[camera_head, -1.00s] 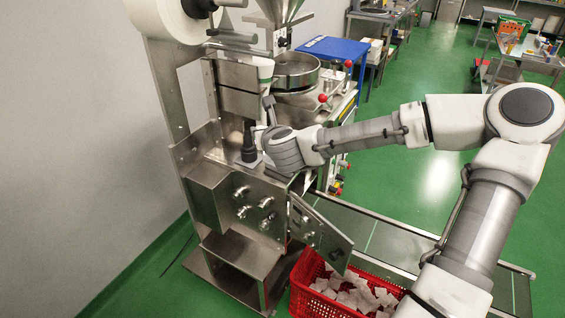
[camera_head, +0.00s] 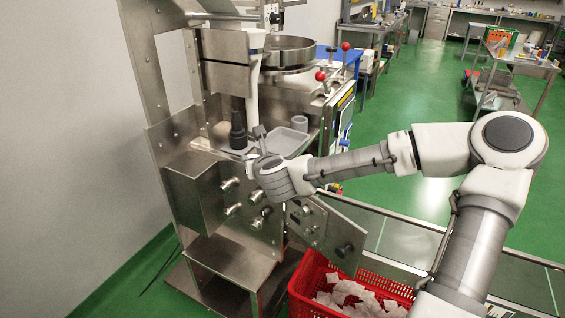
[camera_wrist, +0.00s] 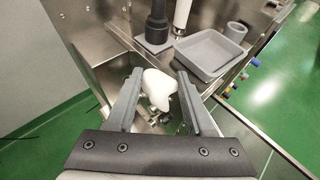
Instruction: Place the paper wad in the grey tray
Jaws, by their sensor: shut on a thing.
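The paper wad (camera_wrist: 158,88) is a white, rounded lump between the two fingers of my gripper (camera_wrist: 157,92). My gripper is shut on it. In the head view my gripper (camera_head: 258,143) is at the front of the packing machine, and the wad cannot be made out clearly there. The grey tray (camera_wrist: 212,71) is shallow and square with a raised rim. It stands on the machine's ledge, ahead and to the right of the wad in the wrist view. It also shows in the head view (camera_head: 279,152), just behind and right of my gripper, and looks empty.
A dark bottle-shaped part (camera_wrist: 156,22) on a grey base stands left of the tray. A small grey cup (camera_wrist: 235,31) stands behind the tray's right side. The machine's steel panel with knobs (camera_head: 232,200) is below. A red crate (camera_head: 345,290) of teabags is on the lower right.

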